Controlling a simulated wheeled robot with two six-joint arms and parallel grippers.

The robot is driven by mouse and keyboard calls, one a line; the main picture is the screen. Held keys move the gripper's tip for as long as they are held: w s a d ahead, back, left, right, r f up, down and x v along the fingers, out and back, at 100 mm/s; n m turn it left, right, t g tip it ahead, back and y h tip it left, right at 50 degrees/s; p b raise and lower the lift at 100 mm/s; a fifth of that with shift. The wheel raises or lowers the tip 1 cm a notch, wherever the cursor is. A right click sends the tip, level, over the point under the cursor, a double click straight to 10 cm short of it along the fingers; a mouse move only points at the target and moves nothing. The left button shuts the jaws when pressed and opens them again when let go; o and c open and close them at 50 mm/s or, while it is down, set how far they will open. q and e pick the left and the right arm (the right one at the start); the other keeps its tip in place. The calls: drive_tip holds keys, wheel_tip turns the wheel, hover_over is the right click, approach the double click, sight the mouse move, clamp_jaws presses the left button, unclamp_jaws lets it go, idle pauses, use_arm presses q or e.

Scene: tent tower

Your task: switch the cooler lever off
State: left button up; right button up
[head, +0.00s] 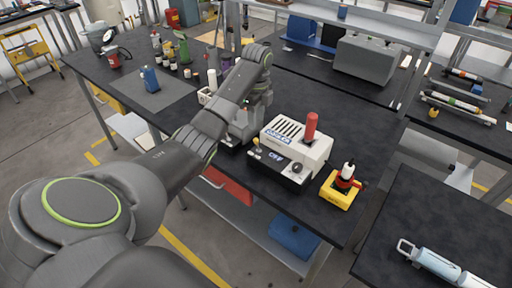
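The cooler (312,152) is a white box with dark top slots, a blue label and a black front panel, on the dark bench right of centre. A red upright cylinder (311,127) stands at its right end and looks like the lever handle. The front panel (275,166) has small white lettering, too small to read surely, and a dark knob (297,167). My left gripper (236,139) points down just left of the cooler, apart from the red handle. My forearm hides much of it, so its fingers are unclear. My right gripper is out of view.
A grey case (365,58) sits behind. A blue item (150,79) lies on a grey mat at left. Bench room behind the cooler is clear. A separate table (455,215) is at right.

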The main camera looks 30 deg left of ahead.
sight(256, 140)
use_arm(q)
wheel_tip(256, 140, down, 8)
drive_tip(key=b, duration=0.4)
drive_tip(key=shift+r, duration=0.2)
drive_tip(key=shift+f, duration=0.3)
drive_tip(key=shift+s+f, duration=0.1)
drive_tip(key=shift+f, duration=0.8)
clamp_jaws()
